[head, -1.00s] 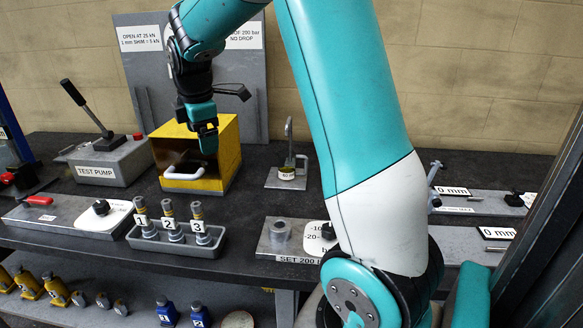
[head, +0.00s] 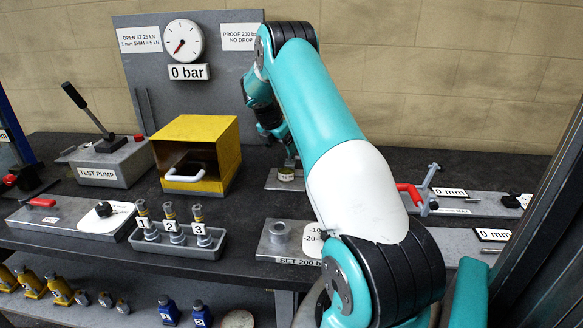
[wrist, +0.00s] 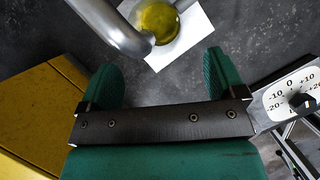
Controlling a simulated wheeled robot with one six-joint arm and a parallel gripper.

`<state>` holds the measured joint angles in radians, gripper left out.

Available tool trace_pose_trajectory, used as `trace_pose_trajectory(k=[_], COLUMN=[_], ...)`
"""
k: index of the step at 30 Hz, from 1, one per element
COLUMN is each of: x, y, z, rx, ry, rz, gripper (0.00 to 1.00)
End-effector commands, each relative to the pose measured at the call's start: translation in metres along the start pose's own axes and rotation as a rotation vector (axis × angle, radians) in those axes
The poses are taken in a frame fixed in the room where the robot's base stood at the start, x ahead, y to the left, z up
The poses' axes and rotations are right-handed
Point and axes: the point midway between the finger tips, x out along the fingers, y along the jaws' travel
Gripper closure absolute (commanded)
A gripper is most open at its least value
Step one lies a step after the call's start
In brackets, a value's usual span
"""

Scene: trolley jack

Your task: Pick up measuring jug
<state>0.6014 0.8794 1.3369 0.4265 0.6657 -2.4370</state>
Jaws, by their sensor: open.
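The measuring jug (head: 287,174) is a small clear vessel with yellow liquid. It stands on a pale plate at the middle of the bench, partly hidden by my arm in the head view. In the wrist view the jug (wrist: 160,22) is at the top centre, seen from above, with a bent grey metal pipe (wrist: 115,25) passing over its left side. My gripper (wrist: 160,75) is open and empty. Its two green fingers point towards the jug but are short of it in the picture. In the head view my gripper is mostly hidden behind my arm.
A yellow open-fronted box (head: 228,150) with a white handle stands left of the jug; its edge (wrist: 40,110) shows left of my gripper. A dial plate (wrist: 290,95) is to the right. A tray of numbered pieces (head: 180,248) is at the front. Dark bench shows between.

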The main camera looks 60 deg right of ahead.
Motion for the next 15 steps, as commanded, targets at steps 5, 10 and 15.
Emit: trace_pose_trajectory(k=[5, 10, 15], x=[0.016, 0.031, 0.058], y=[0.001, 0.001, 0.003], z=[0.000, -0.001, -0.002], rx=[-0.001, -0.001, 0.001], ry=[0.000, 0.002, 0.000], rz=[0.002, -0.001, 0.000], gripper=[0.11, 0.11, 0.11])
